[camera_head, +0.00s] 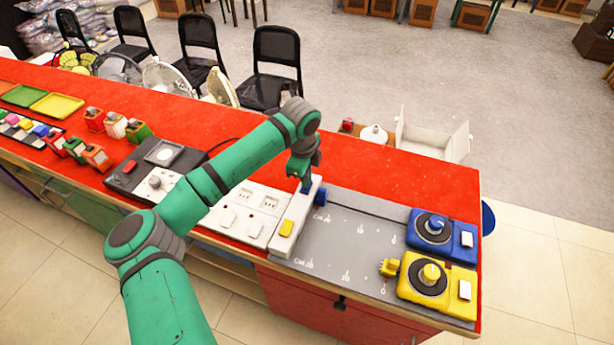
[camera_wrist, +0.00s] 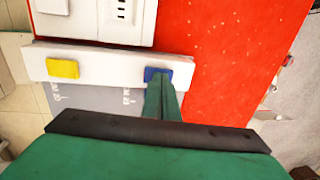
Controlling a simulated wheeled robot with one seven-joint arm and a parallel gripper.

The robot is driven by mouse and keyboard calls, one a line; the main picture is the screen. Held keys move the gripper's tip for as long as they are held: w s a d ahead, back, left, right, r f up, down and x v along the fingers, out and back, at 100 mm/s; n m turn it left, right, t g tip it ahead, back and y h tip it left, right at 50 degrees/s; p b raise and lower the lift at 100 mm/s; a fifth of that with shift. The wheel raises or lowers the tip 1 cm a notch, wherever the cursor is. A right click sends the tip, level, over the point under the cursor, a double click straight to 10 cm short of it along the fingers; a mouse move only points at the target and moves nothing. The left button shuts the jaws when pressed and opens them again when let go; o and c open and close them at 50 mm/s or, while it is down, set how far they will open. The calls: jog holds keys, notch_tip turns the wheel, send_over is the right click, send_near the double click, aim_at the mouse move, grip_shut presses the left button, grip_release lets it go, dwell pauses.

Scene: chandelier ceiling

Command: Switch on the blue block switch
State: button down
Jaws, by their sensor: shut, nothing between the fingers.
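A white strip (camera_head: 297,222) lies across the left edge of the grey board and carries a yellow block switch (camera_head: 286,228) and a blue block switch. In the wrist view the blue block switch (camera_wrist: 157,73) is at the right part of the strip (camera_wrist: 105,66), and the yellow block switch (camera_wrist: 63,68) is at the left. My gripper (camera_head: 305,182) is shut and empty, pointing down at the strip's far end. In the wrist view its fingertips (camera_wrist: 161,84) overlap the blue switch's near edge; I cannot tell whether they touch. In the head view my gripper mostly hides this switch.
The grey board (camera_head: 340,255) holds a blue unit (camera_head: 462,238) and a yellow unit (camera_head: 460,300), each with a dial. A blue plug (camera_head: 320,197) sits beside the strip, and a yellow plug (camera_head: 389,267) lies farther right. White socket panels (camera_head: 250,210) stand left. Red tabletop behind is clear.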

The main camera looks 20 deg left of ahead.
jog(key=shift+s+r, duration=0.1)
jog(key=shift+s, duration=0.05)
notch_tip(320, 180, up, 14)
jog(key=s, duration=0.2)
dwell(0.6)
jog(key=shift+a, duration=0.1)
jog(key=shift+w, duration=0.75)
send_near(305, 191)
jog(key=w+f, duration=0.1)
jog(key=f, duration=0.1)
jog(key=w+f, duration=0.1)
jog(key=f, duration=0.1)
jog(key=w+f, duration=0.1)
jog(key=f, duration=0.1)
jog(key=shift+w+a, duration=0.1)
jog(key=shift+w, duration=0.3)
